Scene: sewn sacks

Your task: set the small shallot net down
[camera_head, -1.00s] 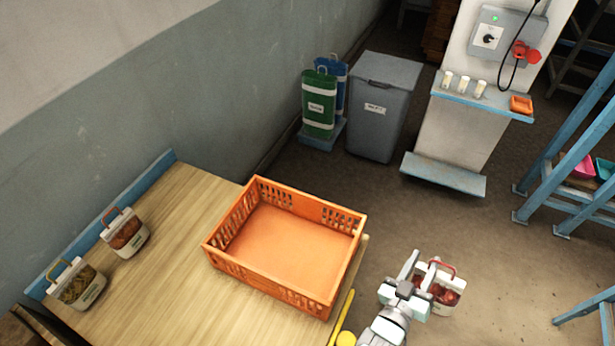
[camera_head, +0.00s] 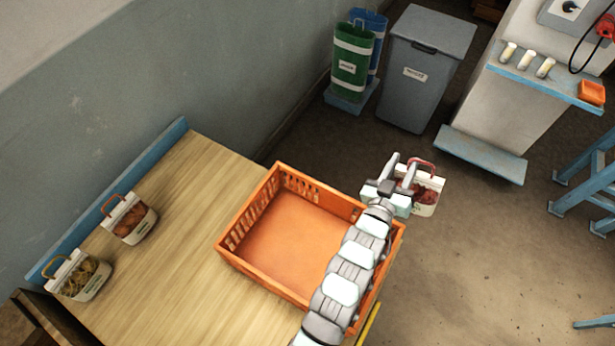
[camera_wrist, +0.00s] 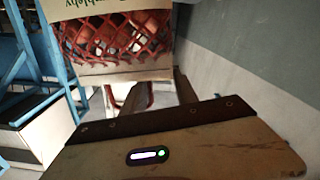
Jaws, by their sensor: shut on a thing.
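The small shallot net (camera_head: 424,195) is a white-banded bag with red netting, reddish bulbs and a red carry handle. My gripper (camera_head: 402,172) is shut on it and holds it clear of the bench, beyond the right far corner of the orange crate. In the wrist view the net (camera_wrist: 115,38) fills the top, with its red mesh, bulbs and upside-down print on its band. The exact grip point is hard to see.
The orange crate (camera_head: 247,222) looks empty, partly covered by my arm. Two other nets, one orange-handled (camera_head: 130,218) and one yellow-handled (camera_head: 80,277), stand on the wooden bench (camera_head: 185,265) at left. A grey bin (camera_head: 425,70) and a green sack holder (camera_head: 350,62) stand behind.

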